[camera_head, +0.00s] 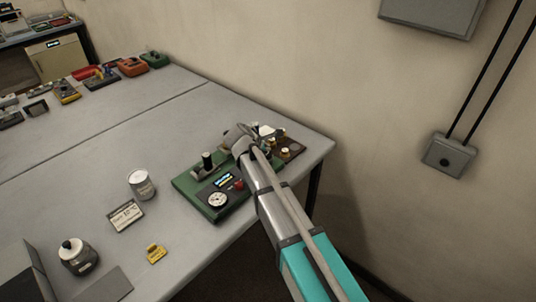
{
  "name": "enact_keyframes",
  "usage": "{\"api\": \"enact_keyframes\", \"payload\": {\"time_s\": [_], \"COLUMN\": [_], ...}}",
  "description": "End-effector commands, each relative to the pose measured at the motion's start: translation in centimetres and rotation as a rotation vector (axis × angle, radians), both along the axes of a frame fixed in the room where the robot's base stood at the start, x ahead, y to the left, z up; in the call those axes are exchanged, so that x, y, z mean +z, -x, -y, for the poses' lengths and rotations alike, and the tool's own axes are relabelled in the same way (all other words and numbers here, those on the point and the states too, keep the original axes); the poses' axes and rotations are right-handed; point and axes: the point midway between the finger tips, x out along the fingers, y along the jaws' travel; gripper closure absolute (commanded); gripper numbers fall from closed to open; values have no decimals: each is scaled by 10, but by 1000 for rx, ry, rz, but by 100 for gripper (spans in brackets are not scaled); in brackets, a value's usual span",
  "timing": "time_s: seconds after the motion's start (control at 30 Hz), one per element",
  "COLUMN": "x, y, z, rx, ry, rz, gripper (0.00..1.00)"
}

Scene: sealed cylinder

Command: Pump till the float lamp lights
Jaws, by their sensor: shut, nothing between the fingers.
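A green device (188,188) stands near the right end of the grey table. On it are a small lit display (225,181), a round white dial (218,200), a red button or lamp (239,185) and an upright black knob (207,160). I cannot tell which part is the pump or the float lamp, nor whether a lamp is lit. My arm reaches in from the lower right and covers the device's right side. My gripper (240,137) is at the arm's far end, small and shut, above the back of the device. Its fingertips and any contact are unclear.
A brown board (292,149) with light knobs lies behind my arm. A metal can (141,184), a label card (125,216), a yellow block (156,253) and a lidded jar (77,256) stand left. Several devices sit at the far left. The table middle is clear.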

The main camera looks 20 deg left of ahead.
Motion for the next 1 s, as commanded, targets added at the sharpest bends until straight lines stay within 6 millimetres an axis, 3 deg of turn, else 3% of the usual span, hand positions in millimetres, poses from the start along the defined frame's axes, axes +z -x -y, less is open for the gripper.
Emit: {"api": "enact_keyframes", "payload": {"time_s": [1.0], "x": [-8], "y": [-1], "z": [1], "rx": [-1], "ry": [-1], "rz": [0], "gripper": [100]}}
